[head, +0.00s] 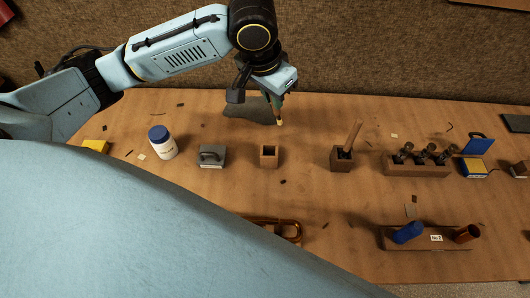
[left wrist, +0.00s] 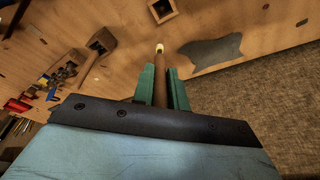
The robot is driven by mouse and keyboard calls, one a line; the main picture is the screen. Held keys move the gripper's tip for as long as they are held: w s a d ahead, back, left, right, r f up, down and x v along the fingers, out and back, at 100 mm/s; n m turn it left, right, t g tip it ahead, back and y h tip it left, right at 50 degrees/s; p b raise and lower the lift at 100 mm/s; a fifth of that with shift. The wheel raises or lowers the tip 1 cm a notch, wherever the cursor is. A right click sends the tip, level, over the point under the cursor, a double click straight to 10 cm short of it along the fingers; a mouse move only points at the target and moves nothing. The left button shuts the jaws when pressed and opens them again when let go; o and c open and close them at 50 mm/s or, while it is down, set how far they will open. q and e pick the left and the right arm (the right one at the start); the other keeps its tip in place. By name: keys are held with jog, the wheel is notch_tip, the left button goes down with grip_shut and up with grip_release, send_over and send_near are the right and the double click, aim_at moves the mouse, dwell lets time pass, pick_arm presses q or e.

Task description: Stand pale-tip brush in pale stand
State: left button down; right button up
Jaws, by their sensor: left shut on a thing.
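The pale-tip brush (left wrist: 158,70) is held between the green fingers of my left gripper (left wrist: 162,85), its pale tip sticking out beyond them. In the head view my left gripper (head: 274,98) is above the back of the table, and the brush (head: 280,121) points down with its pale tip lowest. The pale stand (head: 269,158) is a small square wooden block with a dark square opening, standing in front of the brush, apart from it. Its opening shows empty. It also shows at the top of the left wrist view (left wrist: 153,13). My right gripper is out of view.
A darker stand (head: 341,163) to the right holds a tilted wooden handle. A grey weight (head: 212,157) and a white jar with a blue lid (head: 161,148) stand left. A rack (head: 415,170) is further right. A grey cloth-like patch (head: 245,108) lies behind.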

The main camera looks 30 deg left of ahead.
pick_arm(q)
jog(key=m, duration=0.2)
jog(key=m+g, duration=0.1)
jog(key=m, duration=0.1)
jog(key=shift+s+h, duration=0.25)
jog(key=shift+h, duration=0.05)
jog(key=shift+f+m+g+p, duration=0.15)
jog(key=shift+m+g+p, duration=0.2)
jog(key=shift+m, duration=0.75)
jog(key=shift+f+m, duration=0.1)
jog(key=shift+m, duration=0.9)
notch_tip(320, 180, down, 11)
jog(key=m+g+y+p, duration=0.1)
jog(key=m, duration=1.1)
jog(key=shift+s+m, duration=0.3)
jog(key=shift+s, duration=0.05)
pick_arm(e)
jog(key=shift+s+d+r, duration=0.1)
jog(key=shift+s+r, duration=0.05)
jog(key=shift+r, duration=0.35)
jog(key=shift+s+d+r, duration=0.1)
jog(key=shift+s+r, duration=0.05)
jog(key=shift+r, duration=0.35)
pick_arm(q)
jog(key=shift+f, duration=0.15)
jog(key=c, duration=1.4)
grip_release()
